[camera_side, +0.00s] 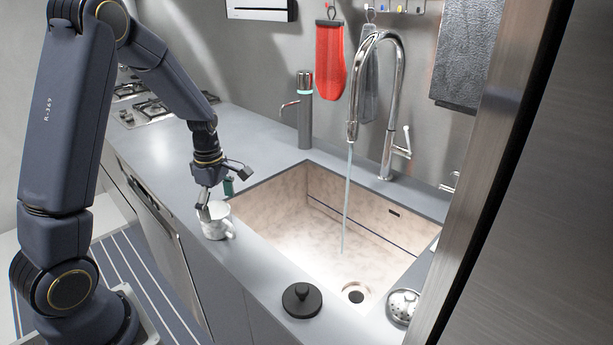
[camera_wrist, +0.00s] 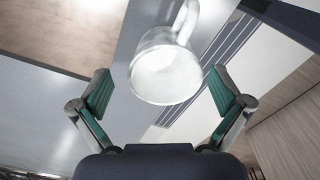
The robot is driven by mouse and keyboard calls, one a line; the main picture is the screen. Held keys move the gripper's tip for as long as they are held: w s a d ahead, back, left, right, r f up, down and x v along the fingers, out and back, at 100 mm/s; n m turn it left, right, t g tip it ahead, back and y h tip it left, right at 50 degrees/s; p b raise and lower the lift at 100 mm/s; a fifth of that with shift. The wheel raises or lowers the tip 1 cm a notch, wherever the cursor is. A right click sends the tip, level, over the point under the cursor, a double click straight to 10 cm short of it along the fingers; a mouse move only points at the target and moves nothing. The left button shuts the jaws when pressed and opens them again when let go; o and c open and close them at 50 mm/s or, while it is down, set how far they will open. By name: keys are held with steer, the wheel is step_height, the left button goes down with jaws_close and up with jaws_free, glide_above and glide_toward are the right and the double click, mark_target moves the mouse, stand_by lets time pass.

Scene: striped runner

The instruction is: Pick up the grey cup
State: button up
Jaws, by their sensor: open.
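The grey cup (camera_side: 214,228), pale with a marbled look, stands upright on the counter by the left front corner of the sink. Its handle points right in the side view. My gripper (camera_side: 215,200) is open right above the cup, with one finger close to its rim; I cannot tell whether they touch. In the wrist view the cup (camera_wrist: 166,72) shows from above, mouth toward the camera and handle toward the top. It sits ahead of and between the two spread green-padded fingertips of my gripper (camera_wrist: 162,92), with nothing held.
The sink (camera_side: 325,225) lies right of the cup, with water running from a tall faucet (camera_side: 393,110). A black round lid (camera_side: 302,300) and a metal strainer (camera_side: 402,306) lie near the front edge. The counter left of the sink is mostly clear.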

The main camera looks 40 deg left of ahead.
mark_target(218, 220)
steer(key=f, duration=0.4)
steer(key=shift+s, duration=0.4)
steer(key=shift+f, duration=0.5)
steer(key=shift+w+a, duration=0.1)
steer(key=c, duration=1.3)
